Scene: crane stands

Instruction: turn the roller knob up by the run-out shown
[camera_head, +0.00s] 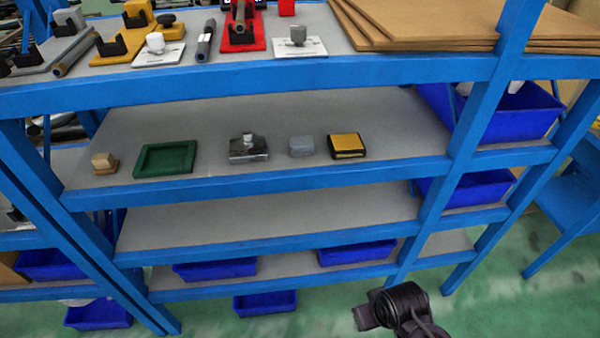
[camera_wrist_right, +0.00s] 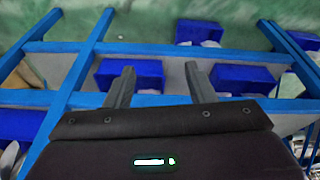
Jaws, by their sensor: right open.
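On the top shelf, a white plate with a grey knob (camera_head: 298,36) lies right of a red stand (camera_head: 240,38). Another white plate with a pale knob (camera_head: 156,42) lies left of it, before a yellow stand (camera_head: 108,48). I cannot tell which is the roller knob. A dark roller (camera_head: 205,40) lies between the plates. A small dark display (camera_head: 262,4) is cut off at the top edge; its reading is not legible. My right gripper (camera_wrist_right: 160,88) is open and empty, well below and apart from the knobs. My left gripper is not in view.
Brown boards (camera_head: 440,22) are stacked at the top shelf's right. The shelf below holds a green tray (camera_head: 165,159), a metal block (camera_head: 248,150) and a yellow-topped box (camera_head: 346,146). Blue beams (camera_head: 250,72) edge the shelves. Blue bins (camera_head: 265,303) sit lower; green floor is open at lower right.

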